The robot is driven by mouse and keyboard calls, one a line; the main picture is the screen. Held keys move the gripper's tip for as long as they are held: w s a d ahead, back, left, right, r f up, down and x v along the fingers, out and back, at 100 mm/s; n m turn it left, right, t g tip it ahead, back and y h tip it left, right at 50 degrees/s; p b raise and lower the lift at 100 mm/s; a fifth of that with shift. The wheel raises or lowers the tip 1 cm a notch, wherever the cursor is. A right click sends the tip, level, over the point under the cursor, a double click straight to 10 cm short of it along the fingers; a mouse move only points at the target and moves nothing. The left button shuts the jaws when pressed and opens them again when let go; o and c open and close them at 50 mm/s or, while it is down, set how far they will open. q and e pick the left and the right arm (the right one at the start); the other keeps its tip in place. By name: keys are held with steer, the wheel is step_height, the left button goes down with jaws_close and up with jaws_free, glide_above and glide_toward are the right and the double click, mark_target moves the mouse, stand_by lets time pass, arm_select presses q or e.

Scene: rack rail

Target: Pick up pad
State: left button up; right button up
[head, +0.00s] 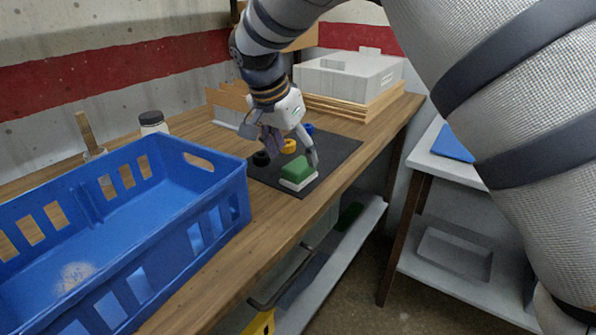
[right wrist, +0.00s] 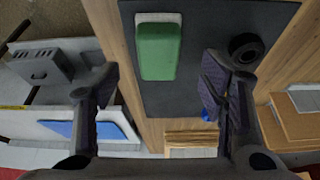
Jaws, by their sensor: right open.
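The pad (head: 297,169), green on top with a white layer below, lies flat on a dark mat (head: 337,152) on the wooden bench. It also shows in the right wrist view (right wrist: 157,50), at the top between the lines of the two fingers. My right gripper (head: 291,152) is open above the mat, with its fingers spread and nothing between them. In the head view one fingertip is close behind the pad; whether it touches cannot be told. In the right wrist view the fingers (right wrist: 155,100) look clear of the pad. My left gripper is not in view.
Black (head: 261,158), yellow (head: 289,146) and blue (head: 308,129) round items lie on the mat near the gripper. A blue crate (head: 215,205) stands at the left. A white box (head: 350,75) sits on wooden boards behind. The bench's front edge is close to the pad.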

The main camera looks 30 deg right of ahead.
mark_target(299, 164)
steer(key=x, duration=0.4)
steer(key=shift+d+f, duration=0.3)
steer(key=shift+f, duration=0.05)
steer(key=c, duration=1.2)
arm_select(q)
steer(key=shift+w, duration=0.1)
arm_select(e)
steer(key=shift+c, duration=0.2)
steer(key=shift+r, duration=0.1)
